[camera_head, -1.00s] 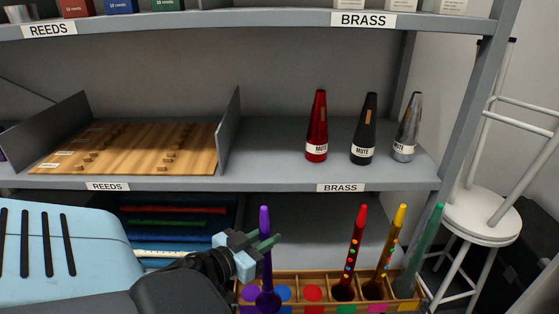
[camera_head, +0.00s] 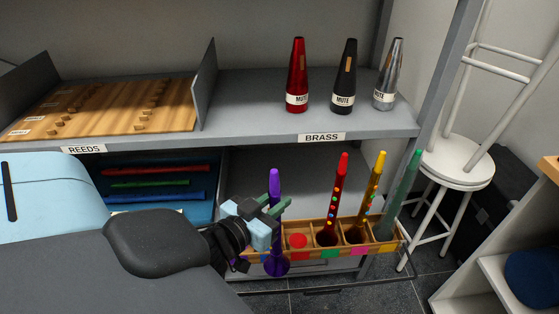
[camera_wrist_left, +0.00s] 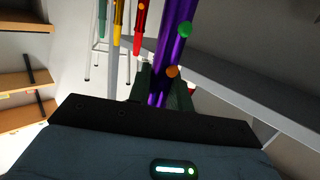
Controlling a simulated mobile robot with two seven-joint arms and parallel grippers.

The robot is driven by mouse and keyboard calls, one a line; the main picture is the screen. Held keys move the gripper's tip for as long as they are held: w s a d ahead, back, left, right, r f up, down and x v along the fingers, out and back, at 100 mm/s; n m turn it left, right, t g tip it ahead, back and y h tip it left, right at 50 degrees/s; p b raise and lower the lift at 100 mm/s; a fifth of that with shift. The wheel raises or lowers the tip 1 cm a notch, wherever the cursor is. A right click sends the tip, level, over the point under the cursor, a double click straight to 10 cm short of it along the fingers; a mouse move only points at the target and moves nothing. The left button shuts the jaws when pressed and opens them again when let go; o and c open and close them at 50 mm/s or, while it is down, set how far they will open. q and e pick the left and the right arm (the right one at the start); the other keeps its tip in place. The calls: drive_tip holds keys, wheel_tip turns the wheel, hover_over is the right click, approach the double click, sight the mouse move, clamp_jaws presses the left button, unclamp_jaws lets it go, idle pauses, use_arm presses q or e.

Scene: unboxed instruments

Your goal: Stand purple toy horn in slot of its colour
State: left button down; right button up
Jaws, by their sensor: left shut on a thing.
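The purple toy horn (camera_head: 274,187) is upright, bell down, in my left gripper (camera_head: 272,212), which is shut around its tube. Its bell overlaps the front left of the wooden slotted rack (camera_head: 345,259); I cannot tell whether it touches. In the left wrist view the purple tube (camera_wrist_left: 178,25), with green and orange buttons, runs between the fingers (camera_wrist_left: 163,85). A red horn (camera_head: 341,185), yellow horn (camera_head: 375,180) and green horn (camera_head: 407,185) stand in the rack's right slots. The leftmost slots are hidden behind my gripper.
The grey shelf (camera_head: 240,127) above the rack holds a red mute (camera_head: 297,75), a black mute (camera_head: 345,75), a silver mute (camera_head: 388,78) and a wooden reed board (camera_head: 110,105). A white stool (camera_head: 457,162) stands to the right. Floor shows before the rack.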

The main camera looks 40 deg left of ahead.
use_arm(q)
drive_tip(key=w+d+r+m+h, duration=0.1)
drive_tip(key=d+r, duration=0.3)
drive_tip(key=d, duration=0.6)
drive_tip(key=shift+w+d+r+h, duration=0.3)
drive_tip(key=shift+w, duration=0.25)
